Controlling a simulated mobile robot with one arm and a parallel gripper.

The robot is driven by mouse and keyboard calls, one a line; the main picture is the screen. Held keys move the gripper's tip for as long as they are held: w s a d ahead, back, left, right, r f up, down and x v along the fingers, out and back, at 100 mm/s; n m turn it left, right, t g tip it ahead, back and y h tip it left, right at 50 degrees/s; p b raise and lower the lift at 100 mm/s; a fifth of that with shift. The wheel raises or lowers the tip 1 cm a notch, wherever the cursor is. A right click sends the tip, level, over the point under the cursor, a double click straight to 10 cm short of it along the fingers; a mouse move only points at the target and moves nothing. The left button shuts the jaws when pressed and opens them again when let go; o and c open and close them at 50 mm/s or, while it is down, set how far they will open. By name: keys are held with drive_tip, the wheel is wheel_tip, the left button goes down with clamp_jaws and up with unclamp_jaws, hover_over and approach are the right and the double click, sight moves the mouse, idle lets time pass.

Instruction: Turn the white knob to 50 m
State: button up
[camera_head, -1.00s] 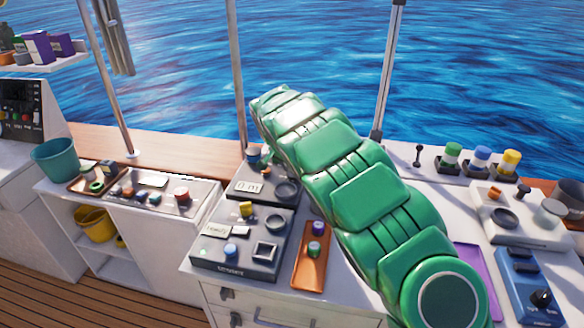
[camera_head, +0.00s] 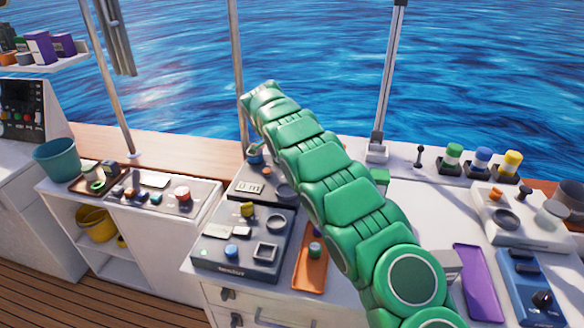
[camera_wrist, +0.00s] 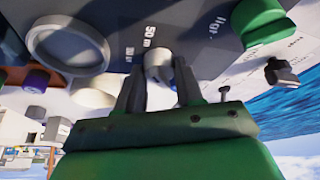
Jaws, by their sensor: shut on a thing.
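The white knob (camera_wrist: 157,64) is in the upper middle of the wrist view, on a dark grey panel (camera_wrist: 195,32). My gripper (camera_wrist: 160,74) has one finger on each side of the knob and is shut on it. A printed "50 m" mark (camera_wrist: 148,36) is just above the knob in that view, with another mark (camera_wrist: 129,54), too small to read, to its left. I cannot tell which mark the knob points to. In the head view my green arm hides the knob and the gripper.
A grey ring (camera_wrist: 68,44) stands left of the knob in the wrist view, and a green cylinder (camera_wrist: 263,22) to its upper right. In the head view, a dark control box (camera_head: 240,243), an orange tray (camera_head: 308,270) and a purple tray (camera_head: 476,283) lie around my arm.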

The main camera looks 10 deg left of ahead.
drive_tip(key=shift+m, duration=0.3)
drive_tip(key=o, duration=1)
drive_tip(key=v, duration=0.7)
drive_tip(key=shift+a+r, duration=0.25)
drive_tip(key=shift+r, duration=0.1)
